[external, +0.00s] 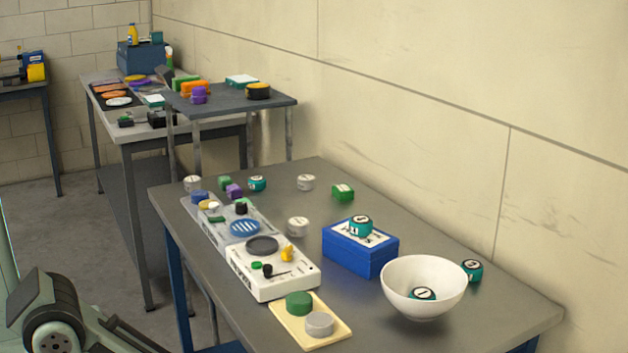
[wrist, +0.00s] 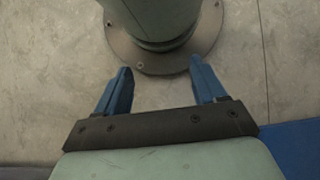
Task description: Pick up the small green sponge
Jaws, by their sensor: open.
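Several small green things sit on the near grey table, and I cannot tell for sure which is the sponge. A green block with a pale top (external: 343,192) lies near the back, by the wall side. A smaller plain green block (external: 224,183) lies at the far left beside a purple block. A green round piece (external: 298,303) is on the cream board at the front. My gripper (wrist: 163,88) shows in the wrist view with its blue fingers apart and nothing between them. It points at the floor and my base, away from the table. No sponge shows in that view.
The near table (external: 425,245) also holds a white bowl (external: 424,287) with a teal can inside, a blue box (external: 360,250) with a teal can on top, a white device (external: 272,270), and several loose cans. Another cluttered table stands behind. A wall borders the right.

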